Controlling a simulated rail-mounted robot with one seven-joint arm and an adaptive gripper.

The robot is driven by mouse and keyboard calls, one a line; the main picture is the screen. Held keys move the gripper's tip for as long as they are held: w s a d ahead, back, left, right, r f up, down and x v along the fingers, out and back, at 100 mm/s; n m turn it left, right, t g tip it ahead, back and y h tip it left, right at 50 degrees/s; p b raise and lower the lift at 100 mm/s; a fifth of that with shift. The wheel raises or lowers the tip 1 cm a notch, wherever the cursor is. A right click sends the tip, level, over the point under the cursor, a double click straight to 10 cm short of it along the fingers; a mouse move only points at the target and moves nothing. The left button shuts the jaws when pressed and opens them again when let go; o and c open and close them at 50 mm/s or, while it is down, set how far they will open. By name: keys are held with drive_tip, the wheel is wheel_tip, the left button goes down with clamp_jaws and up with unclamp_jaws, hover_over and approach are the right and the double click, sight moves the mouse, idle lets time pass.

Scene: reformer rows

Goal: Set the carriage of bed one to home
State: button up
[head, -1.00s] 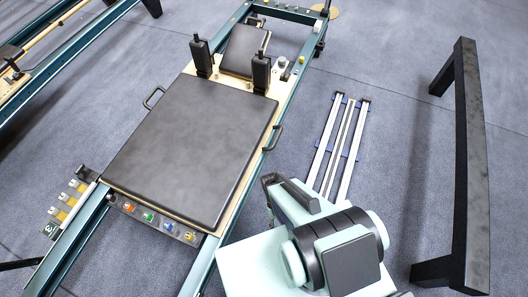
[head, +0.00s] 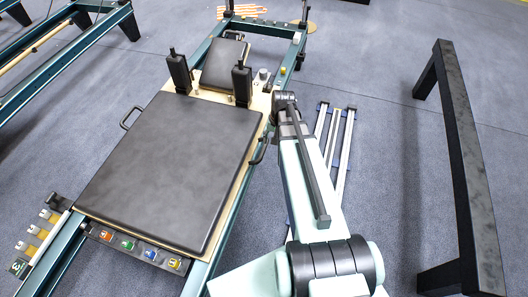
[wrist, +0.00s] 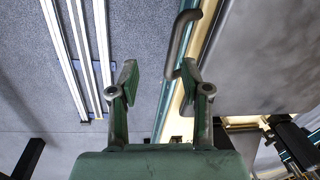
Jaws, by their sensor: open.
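The carriage (head: 170,165) has a black padded top on a pale wood base, with two upright shoulder rests and a headrest (head: 224,66) at its far end. It sits on a teal rail frame (head: 215,255). A dark loop handle (head: 262,152) sticks out of its right side; in the wrist view the handle (wrist: 178,42) shows beside the right fingertip. My gripper (wrist: 158,72) is open, its fingers apart and nothing clearly held between them. In the head view my arm reaches along the carriage's right side. Whether a finger touches the handle, I cannot tell.
A strip of coloured numbered tags (head: 138,246) lines the carriage's near edge. A plate reading 3 (head: 18,267) is at lower left. White floor rails (head: 342,150) and a black bar (head: 462,160) stand right. Another teal frame (head: 70,50) is upper left.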

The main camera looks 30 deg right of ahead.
drive_tip(key=w+d+r+m, duration=0.2)
drive_tip(key=w+r, duration=0.2)
approach(264, 149)
drive_tip(key=shift+t, duration=0.4)
drive_tip(key=f, duration=0.6)
drive_tip(key=a+f, duration=0.1)
drive_tip(key=f, duration=0.2)
drive_tip(key=shift+w+b, duration=0.25)
drive_tip(key=shift+b, duration=0.05)
clamp_jaws()
